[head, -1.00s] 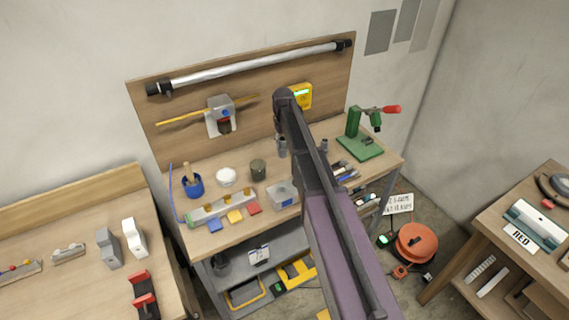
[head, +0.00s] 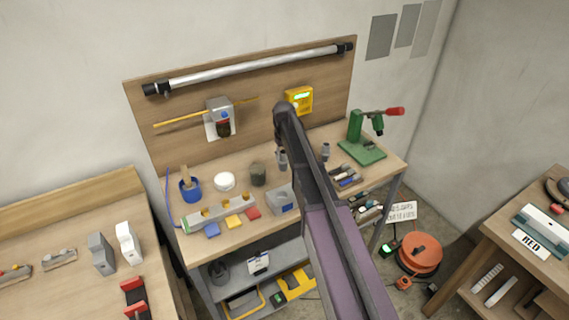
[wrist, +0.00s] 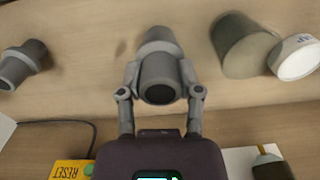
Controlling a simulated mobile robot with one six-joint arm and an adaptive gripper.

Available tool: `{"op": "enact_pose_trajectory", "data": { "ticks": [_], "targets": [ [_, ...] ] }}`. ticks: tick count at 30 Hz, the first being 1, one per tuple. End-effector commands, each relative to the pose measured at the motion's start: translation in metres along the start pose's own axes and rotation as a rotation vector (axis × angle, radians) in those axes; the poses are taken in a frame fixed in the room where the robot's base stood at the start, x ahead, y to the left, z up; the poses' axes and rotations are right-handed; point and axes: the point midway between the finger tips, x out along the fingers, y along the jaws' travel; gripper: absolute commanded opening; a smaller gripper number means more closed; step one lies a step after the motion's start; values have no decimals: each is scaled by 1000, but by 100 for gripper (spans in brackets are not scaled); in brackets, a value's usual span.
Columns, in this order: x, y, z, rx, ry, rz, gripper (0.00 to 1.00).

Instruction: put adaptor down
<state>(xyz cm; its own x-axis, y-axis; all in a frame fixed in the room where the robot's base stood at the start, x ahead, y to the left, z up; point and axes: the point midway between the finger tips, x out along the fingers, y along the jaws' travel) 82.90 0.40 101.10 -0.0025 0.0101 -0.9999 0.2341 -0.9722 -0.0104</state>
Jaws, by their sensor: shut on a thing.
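A grey adaptor (wrist: 160,72), a short stepped cylinder with a dark round hole in its near end, is between the fingers of my gripper (wrist: 160,90). The fingers are shut on it from both sides. In the head view the held adaptor (head: 282,158) shows beside my arm, over the wooden bench (head: 237,246). My arm hides most of the gripper there. I cannot tell whether the adaptor touches the bench top. A second, similar grey adaptor (head: 326,151) stands on the bench to the right; it also shows at the left of the wrist view (wrist: 22,62).
A dark grey-green cup (head: 258,174) and a white tub (head: 224,181) stand left of the held adaptor. A grey box (head: 281,200) is in front. A tray of tools (head: 345,178) and a green stand (head: 360,150) are to the right. A yellow device (head: 299,100) hangs behind.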

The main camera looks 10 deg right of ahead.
Motion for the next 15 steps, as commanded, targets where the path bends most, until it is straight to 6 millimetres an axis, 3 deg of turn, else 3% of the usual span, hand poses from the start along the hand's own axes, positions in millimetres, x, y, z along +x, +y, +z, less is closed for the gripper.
{"op": "enact_pose_trajectory", "data": {
  "ticks": [15],
  "targets": [
    [35, 1, 0, 1, 0, 0, 0]
  ]
}}
